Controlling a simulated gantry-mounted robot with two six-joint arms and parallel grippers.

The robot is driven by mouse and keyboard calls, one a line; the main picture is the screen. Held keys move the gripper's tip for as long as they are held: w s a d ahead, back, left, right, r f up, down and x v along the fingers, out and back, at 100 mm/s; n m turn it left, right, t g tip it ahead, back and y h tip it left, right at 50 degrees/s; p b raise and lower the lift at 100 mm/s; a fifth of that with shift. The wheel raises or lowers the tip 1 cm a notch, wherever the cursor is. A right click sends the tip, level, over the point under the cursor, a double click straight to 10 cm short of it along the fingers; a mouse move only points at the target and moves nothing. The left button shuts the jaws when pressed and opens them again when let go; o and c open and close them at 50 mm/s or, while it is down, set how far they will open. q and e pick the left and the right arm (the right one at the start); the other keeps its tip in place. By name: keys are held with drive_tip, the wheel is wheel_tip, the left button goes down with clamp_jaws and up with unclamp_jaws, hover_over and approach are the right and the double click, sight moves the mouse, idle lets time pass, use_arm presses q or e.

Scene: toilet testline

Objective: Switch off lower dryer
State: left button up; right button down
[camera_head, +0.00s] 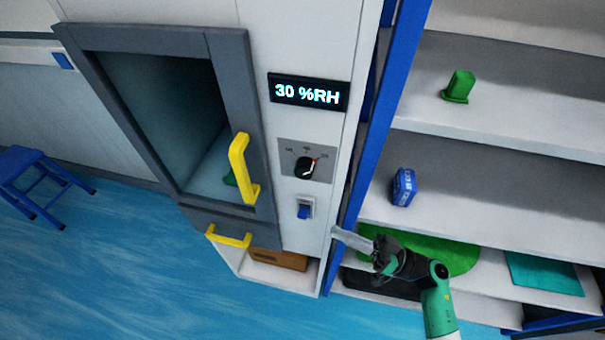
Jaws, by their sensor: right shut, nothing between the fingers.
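The lower dryer (225,47) is a white cabinet with a grey-framed window door and a yellow vertical handle (241,170). Its display (308,92) reads "30 %RH". Below the display is a dial (306,166) with a black knob. Under the dial is a small blue rocker switch (305,209) in a light frame. My right gripper (338,236) is shut and empty, a little below and to the right of the switch, apart from it in the picture. My left gripper is not in view.
A yellow lower handle (228,237) sticks out below the door. To the right, a blue-framed shelf (500,190) holds a green object (458,87) and a blue box (403,187). A blue stool (35,172) stands at the left on blue floor.

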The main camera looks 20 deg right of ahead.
sight(303, 214)
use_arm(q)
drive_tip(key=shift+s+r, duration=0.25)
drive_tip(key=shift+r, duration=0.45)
use_arm(e)
drive_tip(key=shift+s+d+r+m+t+h, duration=0.25)
drive_tip(key=shift+s+d+t, duration=0.1)
drive_tip(key=shift+d, duration=0.15)
drive_tip(key=shift+s+d+r+m+t+h, duration=0.1)
drive_tip(key=shift+s+d+m+t+h, duration=0.2)
drive_tip(key=shift+d, duration=0.2)
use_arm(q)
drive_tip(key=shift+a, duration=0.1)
use_arm(e)
drive_tip(key=shift+a, duration=0.1)
use_arm(q)
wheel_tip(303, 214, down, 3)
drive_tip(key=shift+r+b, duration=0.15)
drive_tip(key=shift+b, duration=1.05)
use_arm(e)
drive_tip(key=x, duration=1)
